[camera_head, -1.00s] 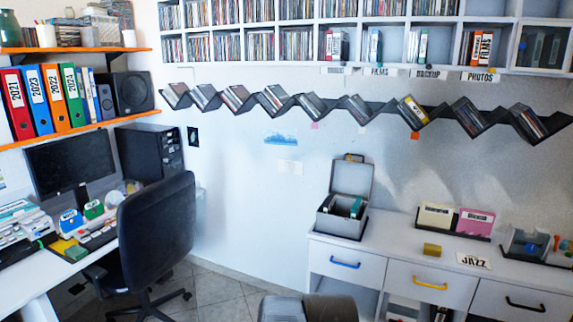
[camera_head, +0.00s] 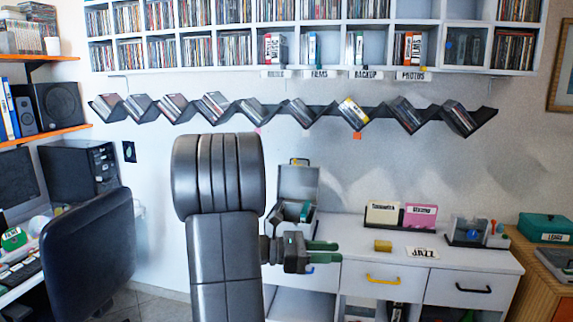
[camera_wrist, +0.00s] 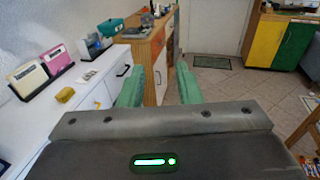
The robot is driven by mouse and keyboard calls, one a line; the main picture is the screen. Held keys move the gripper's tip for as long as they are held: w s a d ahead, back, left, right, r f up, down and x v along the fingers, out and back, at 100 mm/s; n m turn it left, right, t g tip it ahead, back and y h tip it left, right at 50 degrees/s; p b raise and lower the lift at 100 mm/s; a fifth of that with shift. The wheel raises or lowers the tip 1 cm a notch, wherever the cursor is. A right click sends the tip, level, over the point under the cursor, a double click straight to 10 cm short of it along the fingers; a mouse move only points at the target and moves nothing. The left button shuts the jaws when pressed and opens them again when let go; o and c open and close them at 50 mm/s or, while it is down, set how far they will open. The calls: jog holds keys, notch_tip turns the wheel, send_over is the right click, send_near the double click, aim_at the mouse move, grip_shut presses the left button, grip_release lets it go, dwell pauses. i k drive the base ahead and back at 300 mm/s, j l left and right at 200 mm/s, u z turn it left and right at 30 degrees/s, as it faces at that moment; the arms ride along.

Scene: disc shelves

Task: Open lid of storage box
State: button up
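My gripper (camera_wrist: 158,84) is open and empty, its two green fingers apart in the wrist view. In the head view my gripper (camera_head: 338,251) is held in front of the white cabinet, pointing right. A grey box (camera_head: 293,215) stands at the cabinet's left end with its lid (camera_head: 296,182) raised; my arm and gripper hide part of it. A teal box (camera_head: 543,226) with a white label sits on the wooden cabinet at far right and looks closed. The teal box also shows in the wrist view (camera_wrist: 133,33), beyond the fingers. My gripper is apart from both boxes.
The white cabinet (camera_head: 430,263) has drawers with coloured handles. On it stand cream and pink card boxes (camera_head: 401,215), a yellow block (camera_head: 383,246) and a grey holder (camera_head: 467,232). A black chair (camera_head: 88,250) is at left. The wrist view shows open tiled floor (camera_wrist: 222,92).

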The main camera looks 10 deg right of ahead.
aim_at(295, 184)
jog(key=i+j+z, duration=0.15)
jog(key=i+j, duration=0.15)
jog(key=i, duration=0.4)
jog(key=i+j+z, duration=0.15)
jog(key=i+j, duration=0.25)
jog(key=i, duration=0.35)
jog(key=i+j+z, duration=0.15)
jog(key=i+j, duration=0.35)
jog(key=i, duration=0.15)
jog(key=i+j+z, duration=0.15)
jog(key=i+j, duration=0.4)
jog(key=i, duration=0.1)
